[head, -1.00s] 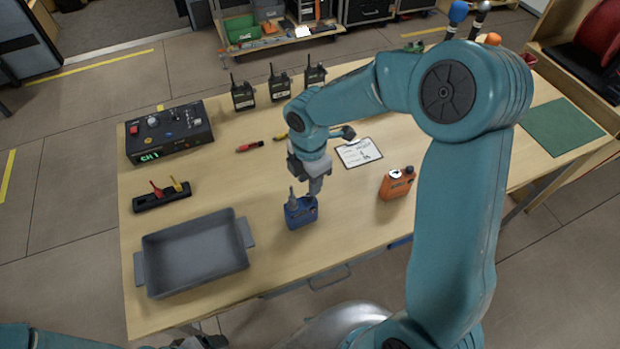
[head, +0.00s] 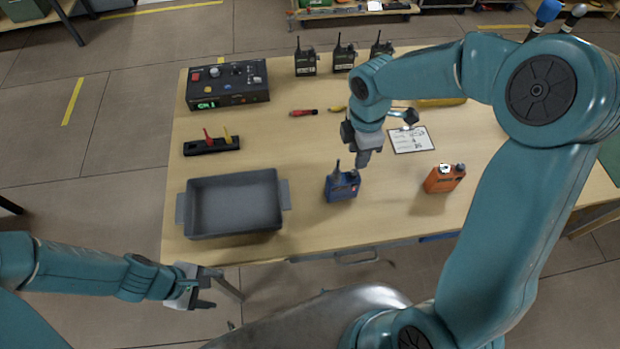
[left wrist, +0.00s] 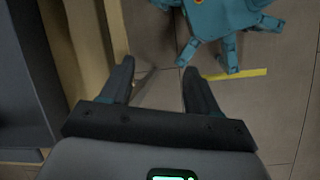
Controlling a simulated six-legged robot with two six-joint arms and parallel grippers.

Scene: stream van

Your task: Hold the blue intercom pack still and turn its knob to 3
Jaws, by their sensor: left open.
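The blue intercom pack (head: 342,187) stands upright on the table near its front edge, right of the grey tray. Its knob is too small and partly covered to read. My right gripper (head: 362,160) points down at the top of the pack from above. The fingertips are at or touching the pack's top, and I cannot tell whether they are closed on anything. My left gripper (head: 225,294) is open and empty, low in front of the table and below the tray. In the left wrist view its two fingers (left wrist: 158,72) are apart with only floor between them.
The grey tray (head: 183,210) stands left of the pack. An orange pack (head: 445,179) stands to the right, with a white card (head: 411,140) behind. A black console (head: 228,83), a black key holder (head: 211,147) and several radios (head: 343,58) are further back. Table around the blue pack is clear.

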